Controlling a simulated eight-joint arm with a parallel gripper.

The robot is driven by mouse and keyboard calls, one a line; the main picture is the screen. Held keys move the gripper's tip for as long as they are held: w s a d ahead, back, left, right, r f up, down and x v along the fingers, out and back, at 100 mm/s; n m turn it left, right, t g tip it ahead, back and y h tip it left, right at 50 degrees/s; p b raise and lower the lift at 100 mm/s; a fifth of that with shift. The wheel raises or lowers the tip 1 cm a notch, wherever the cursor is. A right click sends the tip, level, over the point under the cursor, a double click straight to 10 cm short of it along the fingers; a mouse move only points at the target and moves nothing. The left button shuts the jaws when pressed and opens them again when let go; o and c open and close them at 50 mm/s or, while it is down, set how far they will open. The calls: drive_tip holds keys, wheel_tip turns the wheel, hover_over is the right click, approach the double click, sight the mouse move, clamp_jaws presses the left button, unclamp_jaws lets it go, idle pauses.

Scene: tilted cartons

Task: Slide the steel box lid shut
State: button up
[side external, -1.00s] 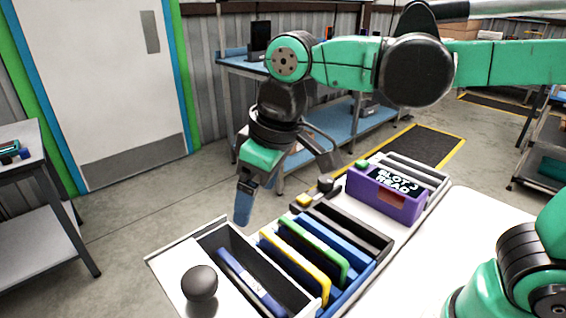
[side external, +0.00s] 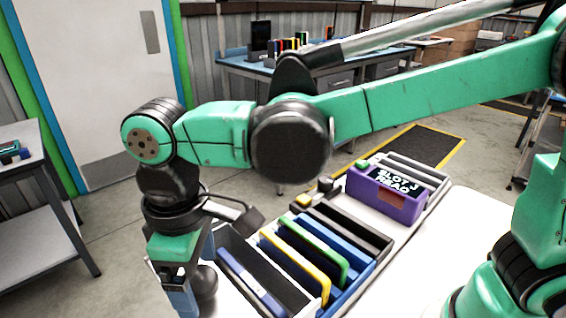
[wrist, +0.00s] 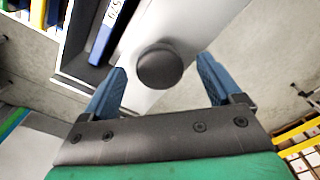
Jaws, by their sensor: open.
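The steel box (side external: 274,272) is open at the front left of the tray row, with a blue carton (side external: 250,285) lying tilted inside. Its pale lid (wrist: 185,22) is drawn back from the opening and carries a dark round knob (wrist: 160,67). The knob also shows in the side view (side external: 206,282), partly behind my gripper (side external: 190,278). My gripper is open, with one blue finger on each side of the knob in the wrist view and a visible gap to each. Most of the lid is hidden by my gripper in the side view.
A rack with yellow, green and blue cartons (side external: 318,258) stands right of the box. Beyond it is a purple reader (side external: 383,196) with a lit display. White table top (side external: 440,260) is clear to the right. A grey side table (side external: 22,180) stands at left.

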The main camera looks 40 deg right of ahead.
clamp_jaws()
drive_tip(key=shift+d, duration=3.4)
unclamp_jaws()
wheel_tip(320, 180, up, 6)
drive_tip(key=shift+f, duration=0.15)
